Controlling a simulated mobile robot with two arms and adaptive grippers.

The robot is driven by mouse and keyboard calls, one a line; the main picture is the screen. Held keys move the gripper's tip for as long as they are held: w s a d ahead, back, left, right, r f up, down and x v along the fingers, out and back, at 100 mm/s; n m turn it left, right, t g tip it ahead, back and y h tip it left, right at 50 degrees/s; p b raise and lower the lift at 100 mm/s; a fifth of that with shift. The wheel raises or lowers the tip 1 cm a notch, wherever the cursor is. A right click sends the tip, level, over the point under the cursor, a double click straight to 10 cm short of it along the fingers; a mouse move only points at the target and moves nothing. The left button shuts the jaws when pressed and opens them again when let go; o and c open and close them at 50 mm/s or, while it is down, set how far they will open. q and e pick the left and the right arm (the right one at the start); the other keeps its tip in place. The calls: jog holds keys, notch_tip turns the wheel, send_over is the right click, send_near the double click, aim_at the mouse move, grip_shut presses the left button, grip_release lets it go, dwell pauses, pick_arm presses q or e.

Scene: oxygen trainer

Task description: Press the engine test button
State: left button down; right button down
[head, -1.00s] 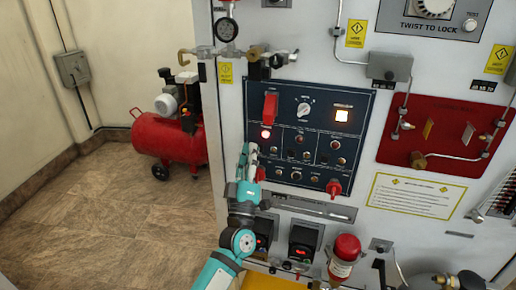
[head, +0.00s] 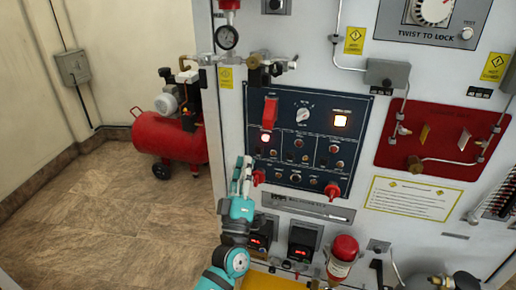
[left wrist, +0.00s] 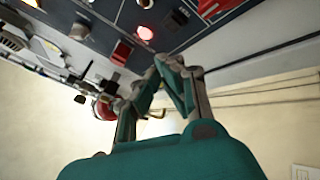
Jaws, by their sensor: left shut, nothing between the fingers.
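The dark blue control panel (head: 322,101) on the grey cabinet carries rows of small buttons and switches (head: 302,143). Their labels are too small to read, so I cannot tell which one is the engine test button. A lit red lamp (head: 265,138) is at the panel's left; it also shows in the left wrist view (left wrist: 145,33). My left gripper (head: 243,160) is shut and empty at the panel's lower left edge, below the lamp. In the left wrist view its fingertips (left wrist: 168,65) meet below the panel's edge. My right gripper is not in view.
A red switch cover (head: 269,111) and red knobs (head: 333,189) stick out of the panel. Pipes and a gauge (head: 227,38) are above it. A red-capped cylinder (head: 342,259) stands below. A red compressor (head: 168,137) is on the floor left; floor between is clear.

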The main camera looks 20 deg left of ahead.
pick_arm(q)
jog(key=shift+s, duration=1.1)
jog(key=shift+f, duration=0.1)
